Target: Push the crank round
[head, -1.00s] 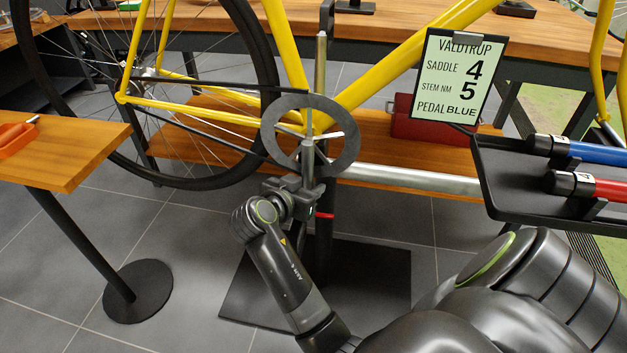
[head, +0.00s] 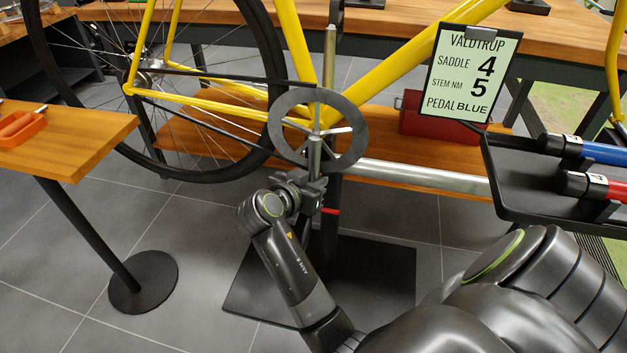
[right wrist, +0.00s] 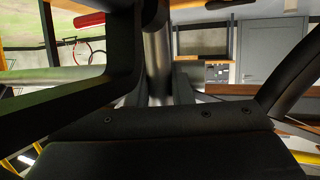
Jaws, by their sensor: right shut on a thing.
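The grey crank (head: 314,155) points down from the middle of the dark chainring (head: 277,125) on the yellow bicycle frame (head: 385,77). My right gripper (head: 311,184) is shut around the crank's lower end, below the chainring. The right wrist view shows a grey metal cylinder (right wrist: 158,65) between the dark fingers. The gripper hides the crank's lower end. My left gripper is not in the head view.
A wooden side table (head: 105,135) with an orange tool stands at left on a round base. A black tray (head: 510,195) with blue and red tubes is at right. The order card (head: 468,72) hangs above. A dark floor plate (head: 385,275) lies below the bicycle.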

